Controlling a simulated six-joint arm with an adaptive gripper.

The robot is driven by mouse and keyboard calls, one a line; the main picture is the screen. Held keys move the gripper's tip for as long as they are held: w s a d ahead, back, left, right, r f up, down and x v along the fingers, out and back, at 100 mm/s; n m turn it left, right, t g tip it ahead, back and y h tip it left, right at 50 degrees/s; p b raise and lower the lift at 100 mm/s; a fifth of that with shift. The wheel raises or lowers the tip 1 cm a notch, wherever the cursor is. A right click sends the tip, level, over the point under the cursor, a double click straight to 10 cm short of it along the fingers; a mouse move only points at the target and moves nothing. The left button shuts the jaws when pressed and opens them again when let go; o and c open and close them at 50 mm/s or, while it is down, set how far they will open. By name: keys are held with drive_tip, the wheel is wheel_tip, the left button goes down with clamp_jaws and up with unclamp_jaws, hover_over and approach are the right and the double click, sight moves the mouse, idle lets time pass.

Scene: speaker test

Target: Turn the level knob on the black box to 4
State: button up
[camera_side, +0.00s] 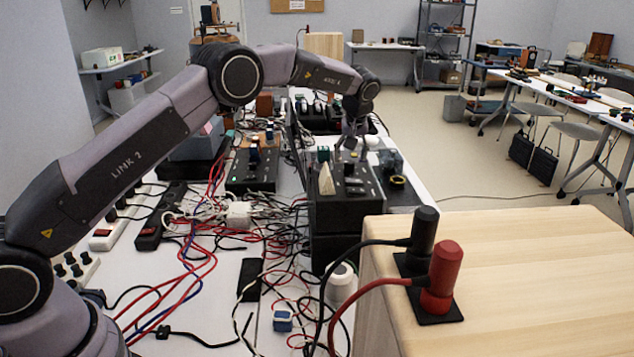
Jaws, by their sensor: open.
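The black box (343,214) stands on the cluttered white table, right of the picture's middle. Its top panel carries several small knobs or switches and a pale wedge-shaped piece (326,180). I cannot tell which control is the level knob, and its setting is too small to read. My gripper (350,146) points down at the far end of the box's panel, open. It partly hides the controls there. I cannot tell whether the fingers are around a knob or touching one.
A wooden box (540,260) with a black plug (424,232) and a red plug (442,275) stands at the front right. Loose cables cover the table left of the black box. Another dark control box (250,172) stands to its left.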

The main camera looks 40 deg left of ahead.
drive_tip(key=shift+x, duration=1.3)
clamp_jaws()
